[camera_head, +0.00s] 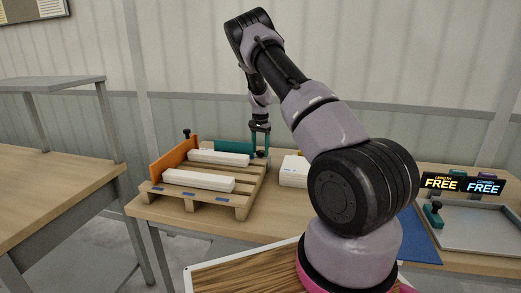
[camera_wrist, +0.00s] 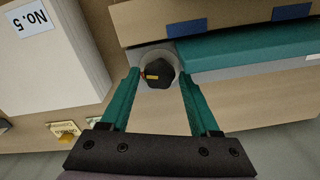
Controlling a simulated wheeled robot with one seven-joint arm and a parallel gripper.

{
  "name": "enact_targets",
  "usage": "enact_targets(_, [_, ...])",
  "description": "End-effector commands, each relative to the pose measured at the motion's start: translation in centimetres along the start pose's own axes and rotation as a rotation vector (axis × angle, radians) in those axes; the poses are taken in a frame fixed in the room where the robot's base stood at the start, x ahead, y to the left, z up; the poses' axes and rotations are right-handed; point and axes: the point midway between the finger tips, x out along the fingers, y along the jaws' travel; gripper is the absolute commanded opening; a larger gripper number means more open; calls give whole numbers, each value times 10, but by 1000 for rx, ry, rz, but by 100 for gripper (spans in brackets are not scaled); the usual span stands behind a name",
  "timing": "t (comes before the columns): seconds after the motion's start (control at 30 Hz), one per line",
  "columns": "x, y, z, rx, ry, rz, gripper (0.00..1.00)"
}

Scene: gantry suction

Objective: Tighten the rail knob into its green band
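In the wrist view a black knob (camera_wrist: 159,75) with a yellow mark sits in a pale grey ring beside the end of a teal rail (camera_wrist: 245,53). A small red mark shows at the knob's left edge. I cannot make out a green band. My gripper (camera_wrist: 158,77) has its two teal fingers apart, one on each side of the knob, with gaps visible. In the head view my gripper (camera_head: 260,140) points down at the right end of the teal rail (camera_head: 235,147), by the pallet's far right corner. The knob there is too small to tell.
A wooden pallet (camera_head: 205,189) holds two white bars (camera_head: 199,181) and has an orange fence (camera_head: 175,158) with another black knob. A white box (camera_head: 293,171) stands close right of my gripper. Signs reading FREE (camera_head: 462,184) stand above a grey tray at the right.

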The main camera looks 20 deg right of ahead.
Motion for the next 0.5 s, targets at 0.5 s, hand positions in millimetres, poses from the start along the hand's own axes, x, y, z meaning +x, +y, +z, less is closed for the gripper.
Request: enact_targets(0.5, [-52,-1,0,-1,2,-3,62])
